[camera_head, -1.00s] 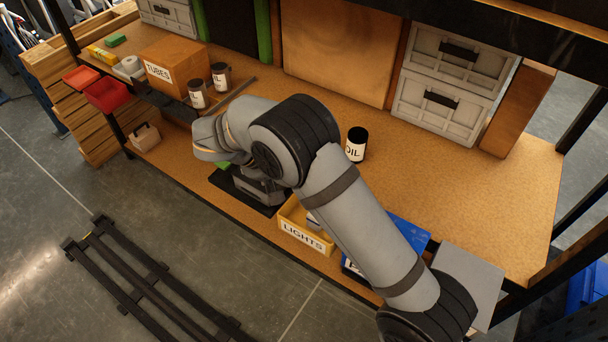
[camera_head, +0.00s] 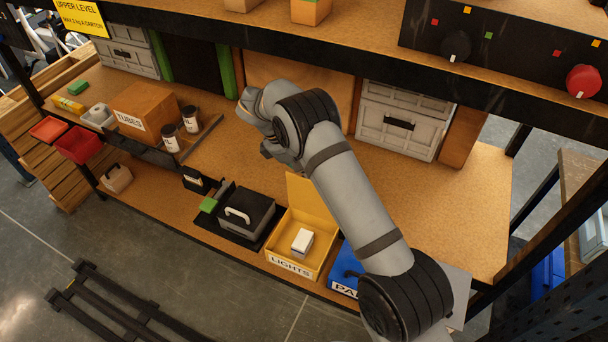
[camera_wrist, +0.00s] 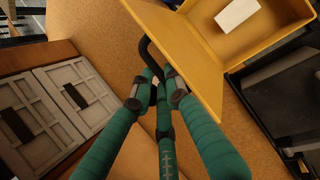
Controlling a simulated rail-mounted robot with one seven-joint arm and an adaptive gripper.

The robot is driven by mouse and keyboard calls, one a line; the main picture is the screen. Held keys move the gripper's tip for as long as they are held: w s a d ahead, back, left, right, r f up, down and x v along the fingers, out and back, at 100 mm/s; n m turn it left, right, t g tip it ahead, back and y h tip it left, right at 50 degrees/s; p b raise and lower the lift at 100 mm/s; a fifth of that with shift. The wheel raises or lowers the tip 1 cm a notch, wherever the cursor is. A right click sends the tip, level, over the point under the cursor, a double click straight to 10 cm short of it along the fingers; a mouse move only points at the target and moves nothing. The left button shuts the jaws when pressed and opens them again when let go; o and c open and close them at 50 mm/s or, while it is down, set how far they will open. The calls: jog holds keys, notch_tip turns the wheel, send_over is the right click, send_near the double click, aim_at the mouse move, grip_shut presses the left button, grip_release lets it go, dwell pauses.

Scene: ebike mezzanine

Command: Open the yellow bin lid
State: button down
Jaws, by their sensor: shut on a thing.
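The yellow bin (camera_head: 275,245), labelled LIGHTS, sits at the shelf's front edge, open at the top, with a white box (camera_head: 302,242) inside. Its yellow lid (camera_head: 311,207) stands raised at the bin's back edge. In the wrist view the lid (camera_wrist: 185,55) runs up to the open bin (camera_wrist: 262,47). My gripper (camera_wrist: 157,92), with green fingers, is shut on the lid's black handle (camera_wrist: 145,55). In the head view my arm hides most of the gripper and the handle.
A dark case (camera_head: 245,212) with a pale handle stands left of the bin. A blue bin (camera_head: 344,268) is at its right, partly behind my arm. Grey crates (camera_head: 400,118) stand at the back. The upper shelf (camera_head: 340,52) crosses above. The board right of my arm is clear.

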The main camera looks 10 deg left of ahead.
jog(key=shift+w+d+f, duration=0.1)
jog(key=shift+w+d, duration=0.1)
jog(key=shift+w, duration=0.25)
jog(key=shift+w+d+f, duration=0.1)
jog(key=shift+w+d, duration=0.05)
jog(key=shift+w, duration=0.3)
jog(key=c, duration=1.9)
grip_release()
jog(key=shift+d, duration=0.1)
jog(key=shift+c, duration=0.2)
jog(key=shift+s, duration=0.1)
jog(key=shift+v, duration=6.25)
jog(key=x, duration=0.8)
jog(key=shift+f, duration=0.45)
